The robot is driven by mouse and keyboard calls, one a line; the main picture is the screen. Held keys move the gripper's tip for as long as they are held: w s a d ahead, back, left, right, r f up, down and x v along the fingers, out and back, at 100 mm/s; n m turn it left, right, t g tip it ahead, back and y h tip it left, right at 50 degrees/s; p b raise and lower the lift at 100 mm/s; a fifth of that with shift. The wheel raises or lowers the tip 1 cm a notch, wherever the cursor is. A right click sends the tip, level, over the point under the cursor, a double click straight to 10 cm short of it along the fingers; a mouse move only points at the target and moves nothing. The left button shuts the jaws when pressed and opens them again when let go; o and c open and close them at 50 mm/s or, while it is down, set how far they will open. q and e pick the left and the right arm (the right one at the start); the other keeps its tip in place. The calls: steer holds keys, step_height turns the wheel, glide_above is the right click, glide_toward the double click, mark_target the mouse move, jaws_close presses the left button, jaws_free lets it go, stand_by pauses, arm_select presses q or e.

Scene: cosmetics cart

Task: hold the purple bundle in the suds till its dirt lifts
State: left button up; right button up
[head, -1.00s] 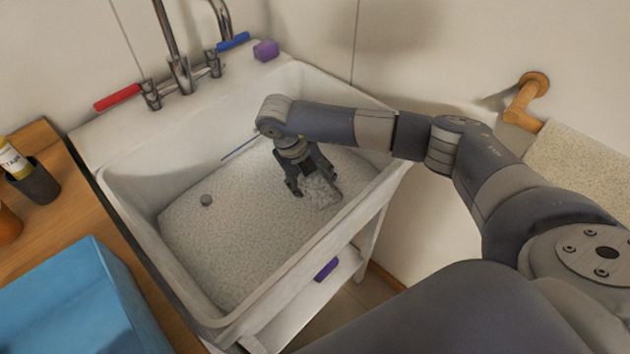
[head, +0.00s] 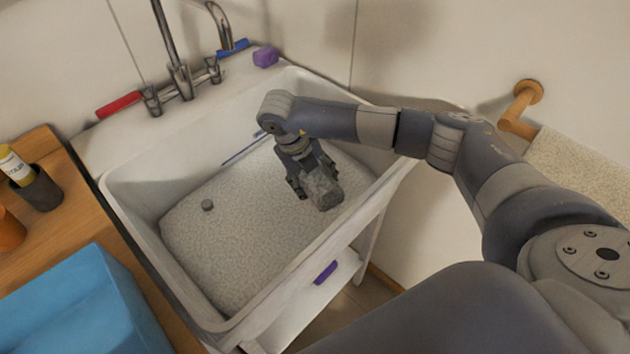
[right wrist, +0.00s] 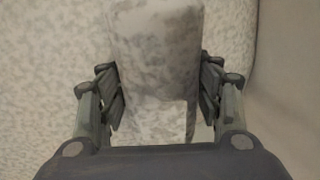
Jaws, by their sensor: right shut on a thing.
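My right gripper (head: 312,186) is shut on a grey, speckled bundle (head: 323,188) over the right part of the sink. No purple shows on the bundle. In the right wrist view the bundle (right wrist: 155,50) is pale with grey blotches, between the two fingers of the gripper (right wrist: 160,95). The suds (head: 235,240) fill the sink basin as a white, speckled layer. The bundle's upper part stands clear of them; I cannot tell whether its lower end touches them. My left gripper is out of view.
The white sink (head: 130,205) has high walls around the suds. A blue box (head: 70,305) stands at left.

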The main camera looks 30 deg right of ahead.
step_height(320, 180, up, 2)
steer(key=shift+r+p, duration=0.25)
steer(key=shift+p, duration=0.4)
steer(key=shift+r+p, duration=1.35)
steer(key=shift+r, duration=0.65)
step_height(320, 180, up, 14)
steer(key=p, duration=0.8)
steer(key=shift+r+p, duration=0.2)
steer(key=shift+p, duration=0.1)
